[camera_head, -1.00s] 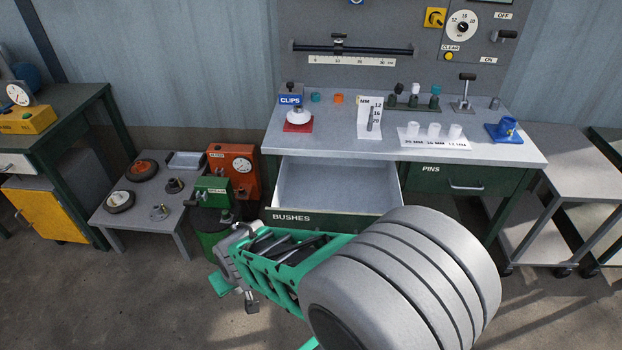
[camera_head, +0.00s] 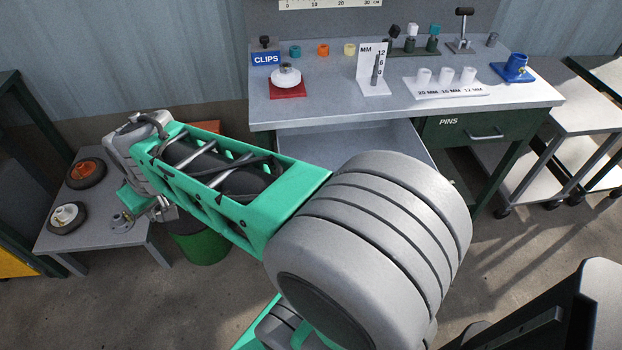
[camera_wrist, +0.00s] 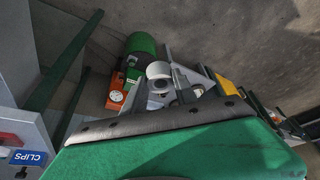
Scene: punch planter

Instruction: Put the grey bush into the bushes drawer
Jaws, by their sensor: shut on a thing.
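My gripper (camera_wrist: 160,86) shows past the green arm housing in the wrist view, shut on a small pale grey round piece (camera_wrist: 158,70), which looks like the grey bush. In the head view my gripper (camera_head: 162,209) is mostly hidden behind my arm, left of the bench, near the low side table and green bin. The bushes drawer (camera_head: 345,140) is pulled open under the bench top. Its grey inside shows partly, while my arm covers its front and label.
The bench top (camera_head: 330,105) holds a clips block (camera_head: 266,58), coloured rings, a gauge card (camera_head: 374,70) and a tray of white cylinders (camera_head: 445,90). The closed pins drawer (camera_head: 470,130) is to the right. The low side table (camera_head: 100,240) carries wheels; a green bin (camera_head: 200,248) stands beside it.

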